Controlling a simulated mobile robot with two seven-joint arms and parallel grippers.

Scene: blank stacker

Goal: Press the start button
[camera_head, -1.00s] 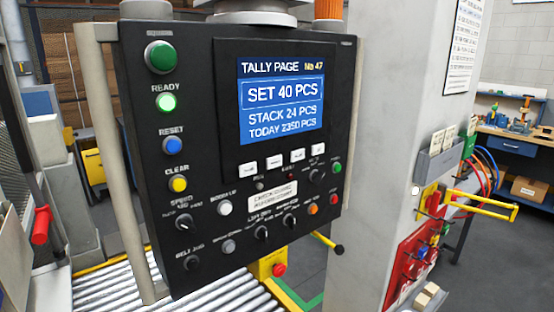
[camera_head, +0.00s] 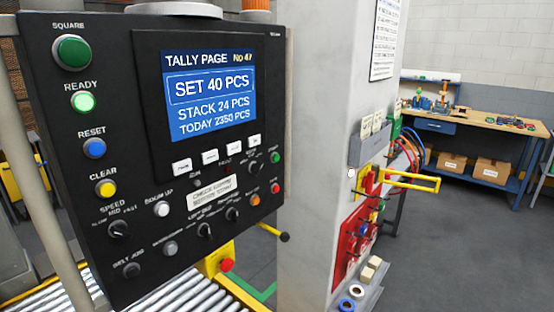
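A black control panel (camera_head: 120,125) fills the left of the head view. Its blue screen (camera_head: 209,97) reads SET 40 PCS, STACK 24 PCS, TODAY 2350 PCS. No label reading START is legible. A small green button (camera_head: 275,157) sits at the panel's right edge, above a small red button (camera_head: 275,188); their labels are too small to read. A large green button (camera_head: 72,51) is labelled SQUARE. Below it are a lit green READY lamp (camera_head: 83,102), a blue RESET button (camera_head: 94,148) and a yellow CLEAR button (camera_head: 105,188). Neither gripper is in view.
A pale column (camera_head: 325,130) stands right of the panel, carrying a grey holder (camera_head: 371,146), a yellow bar (camera_head: 412,181) and a red board (camera_head: 352,240). A roller conveyor (camera_head: 190,290) runs below. A workbench (camera_head: 480,135) stands at the back right. Grey floor between is open.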

